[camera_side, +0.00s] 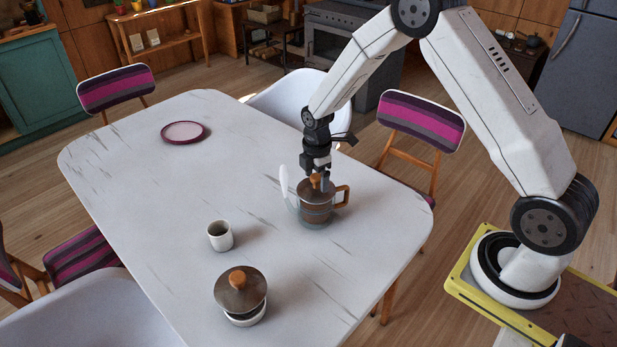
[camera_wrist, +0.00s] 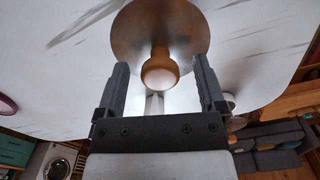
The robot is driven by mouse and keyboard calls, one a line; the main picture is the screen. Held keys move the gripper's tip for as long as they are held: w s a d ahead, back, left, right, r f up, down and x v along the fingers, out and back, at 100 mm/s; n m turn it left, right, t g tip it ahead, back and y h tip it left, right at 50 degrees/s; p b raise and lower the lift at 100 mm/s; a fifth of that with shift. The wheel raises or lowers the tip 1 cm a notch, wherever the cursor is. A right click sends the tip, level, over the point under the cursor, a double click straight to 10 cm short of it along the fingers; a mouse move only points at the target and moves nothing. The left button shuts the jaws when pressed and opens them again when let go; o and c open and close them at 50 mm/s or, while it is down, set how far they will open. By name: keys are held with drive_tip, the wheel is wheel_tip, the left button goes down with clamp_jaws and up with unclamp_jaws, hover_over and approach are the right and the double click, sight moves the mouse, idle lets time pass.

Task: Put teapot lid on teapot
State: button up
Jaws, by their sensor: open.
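The teapot (camera_side: 316,214) stands upright on the table, with a pale spout on its left and a wooden handle on its right. The teapot lid (camera_side: 311,187), a brown metallic disc with a round wooden knob, lies on top of the teapot and looks level; whether it is fully seated I cannot tell. My gripper (camera_side: 320,178) is right above the lid, pointing down. In the wrist view the lid (camera_wrist: 135,35) lies beyond the fingers. Its knob shows between the open fingers of my gripper (camera_wrist: 161,65), with gaps on both sides. The lid hides most of the teapot there.
A small pale cup (camera_side: 220,237) stands left of the teapot. A white pot with a brown wooden-knobbed lid (camera_side: 240,292) stands nearer the front. A pink plate (camera_side: 183,133) lies at the back left. The white table (camera_side: 150,215) is otherwise clear, with chairs around it.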

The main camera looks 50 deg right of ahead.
drive_tip(key=shift+r, duration=0.1)
drive_tip(key=shift+r, duration=3.8)
drive_tip(key=shift+s, duration=0.1)
drive_tip(key=s+a+r+m+t, duration=0.1)
drive_tip(key=s+a+r+m, duration=0.1)
drive_tip(key=s+m, duration=0.5)
drive_tip(key=s+a+r+m+t, duration=0.1)
drive_tip(key=s+a+r+m, duration=0.1)
drive_tip(key=s+m, duration=0.6)
drive_tip(key=s+a, duration=0.1)
drive_tip(key=s, duration=0.2)
drive_tip(key=shift+a+t, duration=0.3)
drive_tip(key=shift+a, duration=0.1)
drive_tip(key=shift+r, duration=0.1)
